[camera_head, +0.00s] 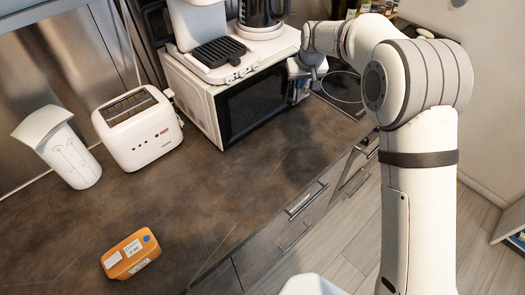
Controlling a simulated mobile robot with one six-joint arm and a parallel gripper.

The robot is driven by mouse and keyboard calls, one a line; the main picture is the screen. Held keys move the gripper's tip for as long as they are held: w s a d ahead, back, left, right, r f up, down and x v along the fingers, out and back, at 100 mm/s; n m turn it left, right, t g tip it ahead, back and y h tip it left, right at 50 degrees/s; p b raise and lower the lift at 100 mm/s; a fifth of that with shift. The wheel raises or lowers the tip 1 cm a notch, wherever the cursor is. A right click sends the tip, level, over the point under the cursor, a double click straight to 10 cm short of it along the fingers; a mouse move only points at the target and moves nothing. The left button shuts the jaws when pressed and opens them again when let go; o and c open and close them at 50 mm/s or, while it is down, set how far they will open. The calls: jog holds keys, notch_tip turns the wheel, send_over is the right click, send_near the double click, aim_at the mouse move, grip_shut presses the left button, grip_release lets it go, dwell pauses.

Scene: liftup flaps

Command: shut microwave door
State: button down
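The white microwave (193,98) stands on the dark counter at the back, with its dark door (250,104) facing the front right. The door looks flush or nearly flush with the body; I cannot tell whether a small gap is left. My gripper (299,91) is at the right end of the microwave front, beside or against the door's right part. The wrist hides that end of the front, and I cannot tell whether the gripper touches it. The fingers are too small and hidden to show whether they are open or shut.
A white coffee machine (215,55) and a dark kettle (262,14) stand on the microwave. A white toaster (138,128), a white pitcher (62,150) and an orange box (130,254) are on the counter (200,205). A dark cooktop (345,88) lies right of the microwave.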

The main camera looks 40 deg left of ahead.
jog(key=s+d+r+b, duration=0.3)
jog(key=s+d+r, duration=0.2)
jog(key=r, duration=0.4)
jog(key=shift+s+d, duration=0.15)
jog(key=shift+s, duration=0.05)
jog(key=s+d+r+m+h, duration=0.1)
jog(key=s+d+m, duration=0.15)
jog(key=d, duration=1.05)
jog(key=s+d+r+m+h, duration=0.15)
jog(key=s+d, duration=0.25)
jog(key=d, duration=0.9)
jog(key=s+d+f+m, duration=0.2)
jog(key=s+d+f, duration=0.1)
jog(key=s+d, duration=0.5)
jog(key=s+d+f+m, duration=0.3)
jog(key=s+d, duration=0.5)
jog(key=s, duration=0.2)
jog(key=shift+f+h, duration=0.35)
jog(key=c, duration=2.2)
grip_release()
jog(key=shift+a, duration=0.1)
